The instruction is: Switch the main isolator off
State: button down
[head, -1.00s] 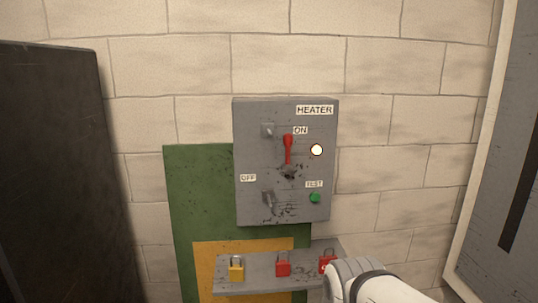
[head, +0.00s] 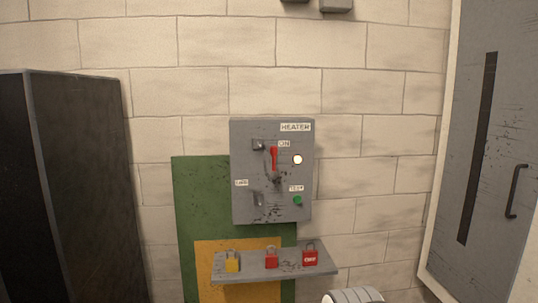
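The grey isolator box (head: 246,151), labelled HEATER, is fixed to the block wall in the middle of the head view. Its red handle (head: 274,159) stands upright, pointing at the ON label (head: 284,144). The OFF label (head: 241,183) is lower left. A round white lamp (head: 297,160) looks lit, and a green TEST button (head: 298,201) sits below it. Part of my white arm (head: 352,296) shows at the bottom edge, below and right of the box. My gripper's fingers are not in view.
A grey shelf (head: 228,272) below the box bears a yellow padlock (head: 232,264) and two red padlocks (head: 271,261) (head: 310,258). A dark cabinet (head: 80,180) stands left. A grey door (head: 490,150) with a handle is at right. A green panel (head: 200,215) is behind the box.

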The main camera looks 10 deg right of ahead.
aim_at(273, 150)
jog(key=k, duration=0.65)
jog(key=z, duration=0.45)
jog(key=i, duration=0.65)
jog(key=z, duration=0.55)
jog(key=i, duration=0.95)
jog(key=u, duration=0.45)
jog(key=i, duration=0.65)
jog(key=u, duration=0.6)
